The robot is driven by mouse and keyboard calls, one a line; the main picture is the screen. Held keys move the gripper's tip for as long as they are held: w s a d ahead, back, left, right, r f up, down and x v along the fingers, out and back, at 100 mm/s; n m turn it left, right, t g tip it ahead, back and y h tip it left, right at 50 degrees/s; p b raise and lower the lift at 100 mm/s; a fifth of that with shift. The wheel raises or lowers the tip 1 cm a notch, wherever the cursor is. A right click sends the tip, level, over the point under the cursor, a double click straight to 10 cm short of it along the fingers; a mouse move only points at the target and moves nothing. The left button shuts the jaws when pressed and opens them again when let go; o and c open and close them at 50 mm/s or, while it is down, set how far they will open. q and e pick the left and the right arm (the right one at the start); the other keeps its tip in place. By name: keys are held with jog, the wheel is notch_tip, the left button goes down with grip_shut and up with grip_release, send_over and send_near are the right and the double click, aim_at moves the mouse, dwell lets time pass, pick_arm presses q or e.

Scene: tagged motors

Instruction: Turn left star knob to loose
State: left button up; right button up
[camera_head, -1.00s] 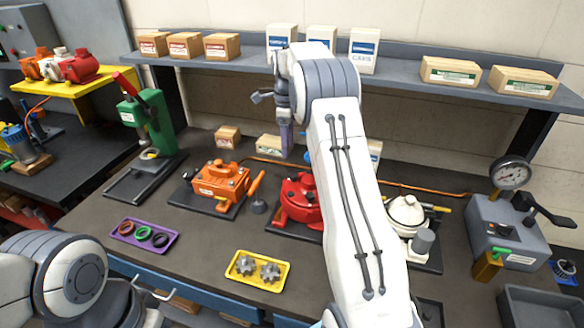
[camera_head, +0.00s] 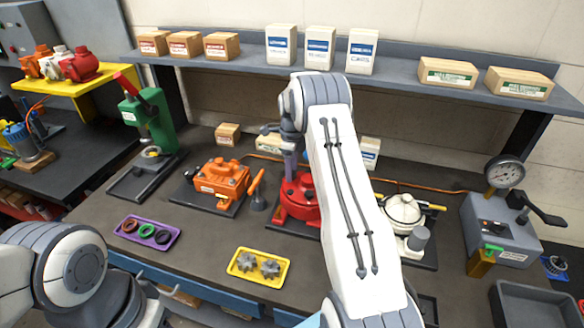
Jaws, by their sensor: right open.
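A red pump-like unit (camera_head: 299,200) sits on a dark plate in the middle of the bench. My right gripper (camera_head: 291,168) points down just above its back part, its fingers mostly hidden behind my own wrist; it is open. I cannot make out a star-shaped knob on the red unit; my arm covers part of it. An orange unit (camera_head: 221,180) stands to its left and a white unit (camera_head: 403,209) to its right, each on a dark plate. My left arm shows at the lower left, but its gripper is not in view.
A yellow tray (camera_head: 235,274) with two grey toothed parts and a purple tray (camera_head: 130,242) with rings lie at the front. A green press (camera_head: 150,120) stands left, a gauge box (camera_head: 500,225) right. A shelf (camera_head: 395,77) with boxes runs behind.

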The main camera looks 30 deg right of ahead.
grip_shut()
